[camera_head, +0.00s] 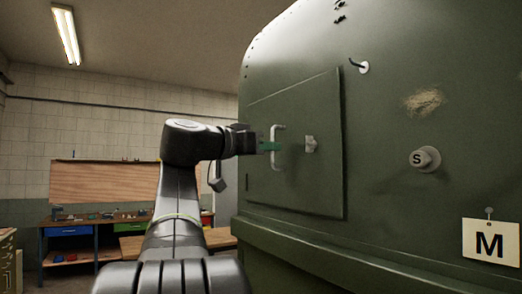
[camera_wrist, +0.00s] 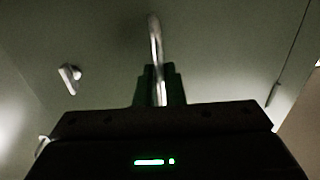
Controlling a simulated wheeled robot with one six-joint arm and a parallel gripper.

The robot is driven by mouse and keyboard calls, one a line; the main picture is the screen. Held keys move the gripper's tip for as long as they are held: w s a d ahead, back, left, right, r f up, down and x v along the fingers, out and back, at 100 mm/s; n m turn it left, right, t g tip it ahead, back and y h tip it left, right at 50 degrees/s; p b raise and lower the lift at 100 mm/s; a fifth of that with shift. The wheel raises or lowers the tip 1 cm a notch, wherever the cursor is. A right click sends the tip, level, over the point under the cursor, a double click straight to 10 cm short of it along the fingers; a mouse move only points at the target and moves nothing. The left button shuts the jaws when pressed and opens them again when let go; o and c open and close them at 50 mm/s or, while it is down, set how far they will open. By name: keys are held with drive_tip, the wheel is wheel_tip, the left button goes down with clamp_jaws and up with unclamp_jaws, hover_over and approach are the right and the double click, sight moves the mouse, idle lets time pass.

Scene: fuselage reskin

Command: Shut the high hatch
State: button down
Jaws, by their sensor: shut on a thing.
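The high hatch (camera_head: 318,185) is a green square panel on the side of the green fuselage (camera_head: 385,120). My gripper (camera_head: 270,146) is shut on the handle. In the wrist view, the green fingers hold the metal handle (camera_wrist: 155,40), and a pale latch piece (camera_wrist: 70,76) shows at left.
A small white-tipped peg (camera_head: 362,67) sticks out above right of the hatch. A round knob marked S (camera_head: 424,159) and a hanging tag marked M (camera_head: 491,241) are farther right. A workbench (camera_head: 75,240) stands at the back left.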

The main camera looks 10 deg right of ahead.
drive_tip(key=shift+d, duration=0.15)
drive_tip(key=c, duration=1.5)
unclamp_jaws()
drive_tip(key=shift+s+d, duration=0.1)
drive_tip(key=shift+d, duration=0.15)
drive_tip(key=shift+c, duration=0.2)
drive_tip(key=shift+a, duration=0.2)
drive_tip(key=b+v, duration=0.3)
drive_tip(key=v, duration=1)
drive_tip(key=shift+a, duration=0.25)
drive_tip(key=shift+s, duration=0.1)
